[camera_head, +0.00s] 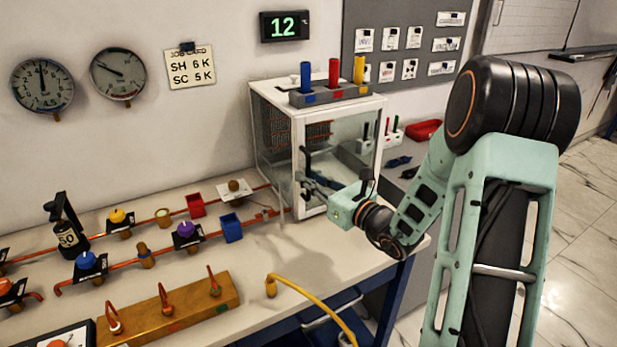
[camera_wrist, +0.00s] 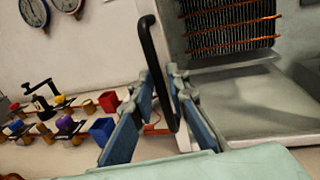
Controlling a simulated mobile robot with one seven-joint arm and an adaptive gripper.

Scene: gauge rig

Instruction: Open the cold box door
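The cold box (camera_head: 268,89) is a white-framed case with clear panes at the back of the bench. Its glass door (camera_head: 349,143) is on the front and looks shut. The black upright door handle (camera_head: 306,163) is at the door's left edge; it also shows in the wrist view (camera_wrist: 151,52). My gripper (camera_head: 313,181) is at the handle. In the wrist view its blue-padded fingers (camera_wrist: 160,92) are apart, one on each side of the handle, with a gap visible on the left. I cannot tell whether the right finger touches it.
Coloured cylinders (camera_head: 333,72) stand in a holder on the box's top. Copper pipes with valves, a red cup (camera_head: 195,205) and a blue cup (camera_head: 231,228) lie left of the box. A wooden block (camera_head: 168,308) and a yellow hose (camera_head: 311,294) are nearer the front.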

